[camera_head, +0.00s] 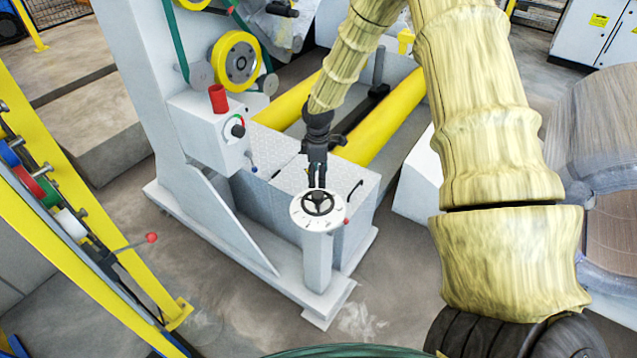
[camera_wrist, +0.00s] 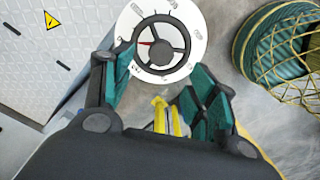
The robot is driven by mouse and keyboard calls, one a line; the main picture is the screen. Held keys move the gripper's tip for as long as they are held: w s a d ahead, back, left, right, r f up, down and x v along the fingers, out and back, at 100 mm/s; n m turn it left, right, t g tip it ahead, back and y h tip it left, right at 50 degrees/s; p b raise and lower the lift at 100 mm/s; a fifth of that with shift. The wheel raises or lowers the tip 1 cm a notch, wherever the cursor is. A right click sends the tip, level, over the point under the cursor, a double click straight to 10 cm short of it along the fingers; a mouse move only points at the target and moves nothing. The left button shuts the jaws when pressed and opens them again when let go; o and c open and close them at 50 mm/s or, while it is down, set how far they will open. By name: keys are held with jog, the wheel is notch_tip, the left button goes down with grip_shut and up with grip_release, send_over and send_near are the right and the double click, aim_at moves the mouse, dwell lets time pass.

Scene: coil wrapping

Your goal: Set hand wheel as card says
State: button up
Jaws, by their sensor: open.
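The black hand wheel (camera_head: 318,204) lies on a round white dial plate (camera_head: 299,214) on top of a short white post. In the wrist view the hand wheel (camera_wrist: 161,52) shows several spokes, and a red mark lies at its left side. Dark marks run around the dial plate (camera_wrist: 195,32), too small to read. My gripper (camera_head: 317,184) points down just above the wheel. In the wrist view my gripper (camera_wrist: 170,72) is open, its teal finger pads apart with nothing between them. The fingers appear short of the wheel. I cannot make out a card.
A grey control box (camera_head: 208,131) with a red cylinder on top stands left of the post. A red-tipped lever (camera_head: 150,238) sticks out from the yellow rack. A green coil with yellow netting (camera_wrist: 290,50) lies right of the wheel in the wrist view.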

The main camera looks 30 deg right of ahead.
jog(key=shift+r, duration=1.15)
